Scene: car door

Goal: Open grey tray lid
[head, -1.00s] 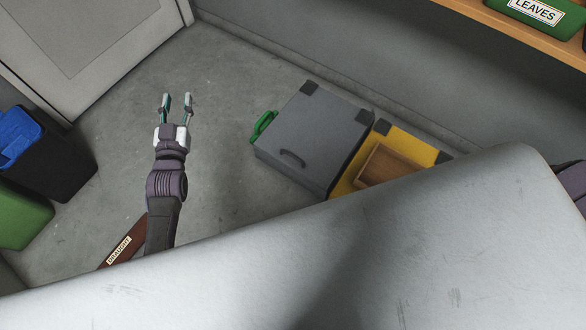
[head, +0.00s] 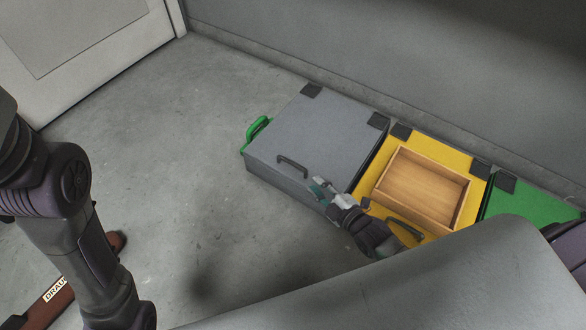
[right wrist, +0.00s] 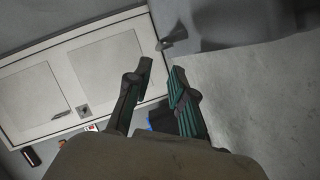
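The grey tray lid (head: 315,135) lies flat and closed on its box in the middle of the head view. It has a dark bar handle (head: 292,166) near its front edge and black corner pieces along the far edge. My right gripper (head: 318,188) is over the front right part of the grey box, just right of the handle and apart from it in the picture. In the right wrist view, its two fingers (right wrist: 160,70) stand apart with nothing between them. My left gripper is out of view; only left arm links show.
A yellow lid (head: 445,155) with an open wooden box (head: 425,185) on it is right of the grey one. A green lid (head: 525,203) lies beyond. A green handle (head: 257,128) sticks out at left. A white cabinet (right wrist: 75,75) shows in the wrist view.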

